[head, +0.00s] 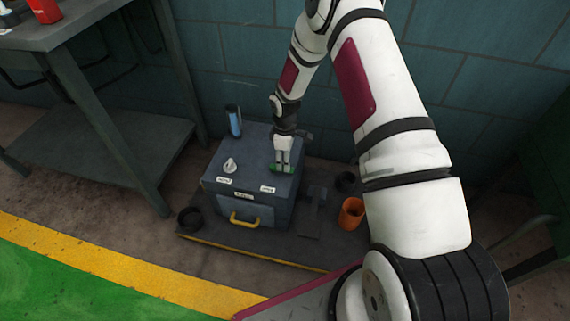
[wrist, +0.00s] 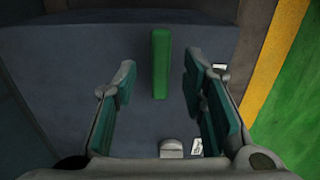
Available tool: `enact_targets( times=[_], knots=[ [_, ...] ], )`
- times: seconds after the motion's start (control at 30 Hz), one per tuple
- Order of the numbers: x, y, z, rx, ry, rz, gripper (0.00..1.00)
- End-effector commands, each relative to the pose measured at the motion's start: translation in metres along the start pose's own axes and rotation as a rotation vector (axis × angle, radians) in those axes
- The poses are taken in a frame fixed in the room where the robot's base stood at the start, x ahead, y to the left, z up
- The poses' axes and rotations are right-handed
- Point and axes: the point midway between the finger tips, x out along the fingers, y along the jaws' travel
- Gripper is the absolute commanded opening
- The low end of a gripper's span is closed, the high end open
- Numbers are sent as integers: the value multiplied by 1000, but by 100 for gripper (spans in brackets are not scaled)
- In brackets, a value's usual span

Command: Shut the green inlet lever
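The green inlet lever (wrist: 160,62) is a straight green bar on top of the dark blue-grey box (head: 226,195). In the wrist view it lies lengthwise, up the picture, between my fingers. My gripper (wrist: 159,76) is open, with a finger on each side of the lever and a visible gap on both sides. In the head view my gripper (head: 282,158) points down at the right part of the box top, and only bits of green show at its tips. I cannot tell how far the fingertips are above the box top.
A pale knob (head: 230,165) and a blue upright part (head: 235,121) stand at the box's left. A yellow handle (head: 244,220) is on its front. An orange cup (head: 351,214) and a black ring (head: 190,218) flank it. A workbench (head: 65,28) stands left.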

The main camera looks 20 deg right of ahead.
Motion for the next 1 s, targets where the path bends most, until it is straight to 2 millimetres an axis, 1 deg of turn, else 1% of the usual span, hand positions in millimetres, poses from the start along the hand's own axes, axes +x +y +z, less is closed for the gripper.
enact_targets(
  times=[0.03, 0.2, 0.3, 0.4, 0.5, 0.6, 1.0],
  knots=[
    [-13, 2, -1, 0, 2, 3, 38],
    [-47, 1, 0, 0, 2, 4, 38],
    [-64, 0, 0, -1, 1, 2, 38],
    [-76, 0, 0, 0, 0, 0, 38],
    [-83, 0, 0, -1, 1, 1, 38],
    [-86, 0, 0, -1, 0, 0, 38],
    [-87, 0, 0, -1, 0, -1, 38]
  ],
)
